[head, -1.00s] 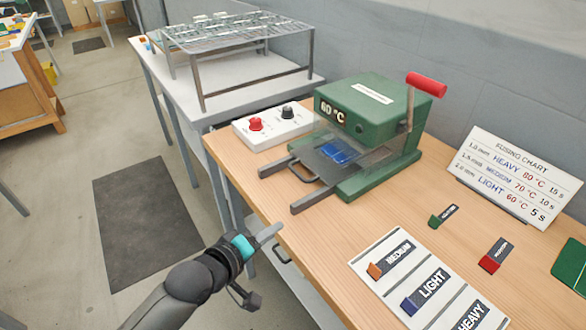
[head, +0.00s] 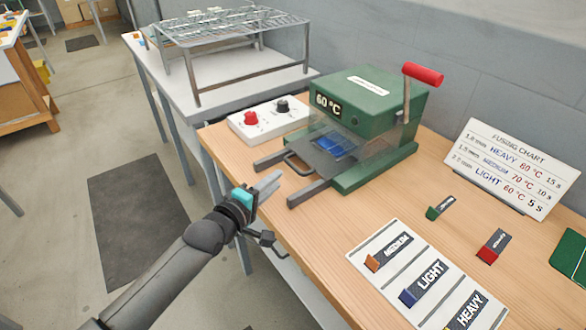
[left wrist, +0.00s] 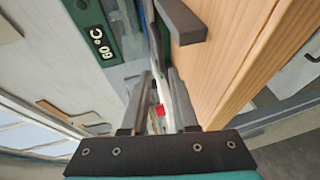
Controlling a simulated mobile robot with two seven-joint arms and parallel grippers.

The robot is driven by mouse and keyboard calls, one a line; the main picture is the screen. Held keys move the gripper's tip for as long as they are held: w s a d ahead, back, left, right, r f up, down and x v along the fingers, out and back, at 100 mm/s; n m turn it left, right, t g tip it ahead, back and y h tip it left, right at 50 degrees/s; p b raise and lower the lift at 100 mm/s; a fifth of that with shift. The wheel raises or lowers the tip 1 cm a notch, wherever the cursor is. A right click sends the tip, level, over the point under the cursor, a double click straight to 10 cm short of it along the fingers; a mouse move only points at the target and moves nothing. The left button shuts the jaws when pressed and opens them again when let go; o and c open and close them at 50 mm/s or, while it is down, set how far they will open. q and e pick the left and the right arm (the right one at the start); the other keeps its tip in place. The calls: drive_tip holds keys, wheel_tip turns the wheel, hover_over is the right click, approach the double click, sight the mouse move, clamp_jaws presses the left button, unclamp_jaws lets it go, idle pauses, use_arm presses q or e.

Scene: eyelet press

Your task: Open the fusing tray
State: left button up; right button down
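The green fusing press (head: 372,112) stands on the wooden bench and reads 60 °C. Its dark fusing tray (head: 322,160) carries a blue piece (head: 336,147), seen behind a clear guard. The tray's loop handle (head: 297,164) sits at the front, between two dark rails (head: 309,193). My right gripper is not in view.
A white control box (head: 268,122) with red and black knobs stands left of the press. A red-gripped lever (head: 423,74) rises at its right. A label board (head: 425,285), loose tags and a fusing chart (head: 513,167) lie to the right. A wire rack (head: 240,50) stands behind.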

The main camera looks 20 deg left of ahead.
sight(292, 167)
use_arm(q)
drive_tip(key=b+x, duration=0.2)
drive_tip(key=x, duration=0.5)
drive_tip(key=shift+w, duration=0.1)
drive_tip(key=shift+x, duration=1)
drive_tip(key=shift+d, duration=0.1)
clamp_jaws()
idle(0.5)
